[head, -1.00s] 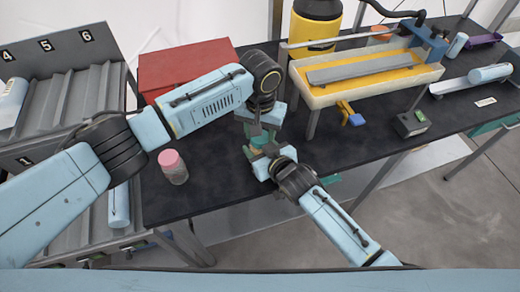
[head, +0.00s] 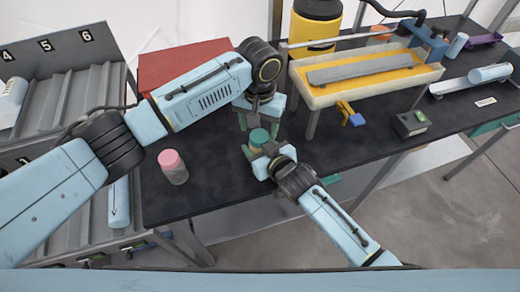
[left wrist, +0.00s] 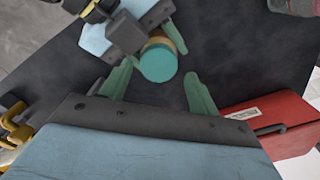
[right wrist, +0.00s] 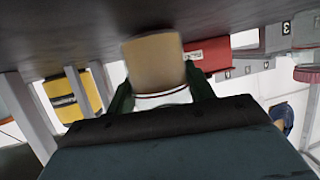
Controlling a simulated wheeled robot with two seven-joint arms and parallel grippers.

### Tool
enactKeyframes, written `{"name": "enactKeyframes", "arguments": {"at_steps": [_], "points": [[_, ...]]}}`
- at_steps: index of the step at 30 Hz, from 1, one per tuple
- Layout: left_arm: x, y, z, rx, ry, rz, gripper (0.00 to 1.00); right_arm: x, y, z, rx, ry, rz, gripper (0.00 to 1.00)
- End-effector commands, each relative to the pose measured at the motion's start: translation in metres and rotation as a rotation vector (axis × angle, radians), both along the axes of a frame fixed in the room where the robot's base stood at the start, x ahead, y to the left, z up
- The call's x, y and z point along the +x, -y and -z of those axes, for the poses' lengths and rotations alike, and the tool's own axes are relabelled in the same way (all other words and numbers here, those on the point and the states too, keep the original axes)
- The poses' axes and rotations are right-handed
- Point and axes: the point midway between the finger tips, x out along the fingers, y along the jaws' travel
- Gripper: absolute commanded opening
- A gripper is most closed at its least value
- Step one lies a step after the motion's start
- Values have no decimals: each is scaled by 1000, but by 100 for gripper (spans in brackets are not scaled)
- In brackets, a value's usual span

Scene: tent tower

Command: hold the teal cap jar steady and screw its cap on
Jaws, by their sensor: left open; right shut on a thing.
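The teal cap jar is low on the black table in the head view, with its teal cap (head: 259,137) on top. In the left wrist view the round teal cap (left wrist: 158,63) sits over a tan jar body (left wrist: 170,37). My right gripper (head: 262,153) is shut on the jar body; the right wrist view shows the tan jar (right wrist: 155,62) between its green fingers. My left gripper (head: 259,117) is open above the cap; in the left wrist view its fingers (left wrist: 160,85) are spread, with the cap beyond their tips. Whether the cap is seated cannot be told.
A pink-lidded jar (head: 173,166) stands on the black table (head: 215,190) to the left. A red box (head: 180,65) lies behind my left arm. A yellow-lined tray (head: 365,75) on legs stands at the right, with a yellow and blue clamp (head: 351,114) near it.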

Motion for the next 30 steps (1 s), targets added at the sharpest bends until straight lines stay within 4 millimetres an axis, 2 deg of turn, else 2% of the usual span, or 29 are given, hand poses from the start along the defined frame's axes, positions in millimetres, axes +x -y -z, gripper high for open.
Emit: {"name": "enactKeyframes", "arguments": {"at_steps": [1, 4, 12, 13, 16, 24, 30], "points": [[-2, 6, -10, -14, -3, 13, 66, -1, 2, 6, -7, -13, 4, 0], [-2, 6, -18, -12, -2, 12, 66, -1, 3, 6, -8, -14, 4, 0], [-2, 4, -18, -8, -2, 8, 66, -1, 3, 5, -7, -13, 4, 0], [-1, 4, -18, -8, -2, 8, 63, -1, 3, 5, -7, -12, 4, 0], [-2, 5, -21, -10, -1, -6, 63, -1, 3, 5, -7, -12, 4, 0], [-2, 9, -44, -14, 5, -180, 63, -1, 3, 5, -7, -12, 4, 0], [-2, 4, -52, -8, -2, -272, 63, -1, 3, 5, -6, -11, 4, 0]]}}
